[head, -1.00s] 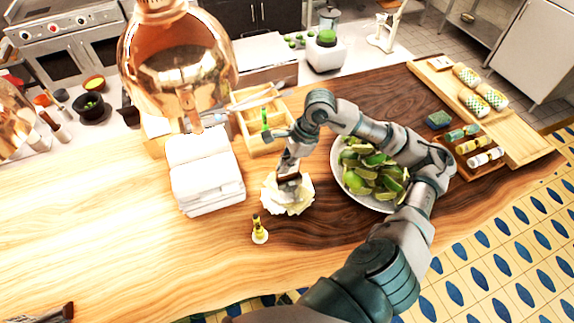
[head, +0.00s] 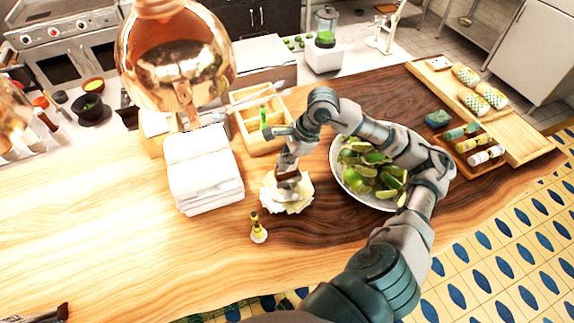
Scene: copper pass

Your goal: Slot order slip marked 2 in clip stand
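A pile of fanned, cream-coloured paper-like pieces (head: 291,203) lies on the wooden counter, left of the lime bowl. No number is readable on it. My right gripper (head: 287,185) points down onto this pile; its fingertips are small and partly merge with it, so their opening and any grip are unclear. A small upright yellow item with a dark top and pale round base (head: 258,233) stands just in front of the pile; I cannot tell whether it is the clip stand. A dark tip at the bottom left edge looks like my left gripper (head: 48,313), mostly cut off.
A bowl of cut limes (head: 341,184) sits under my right forearm. A stack of white folded cloths (head: 205,172) and a wooden divided box (head: 277,140) stand left and behind. A copper lamp (head: 177,60) hangs over the back left. The front-left counter is clear.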

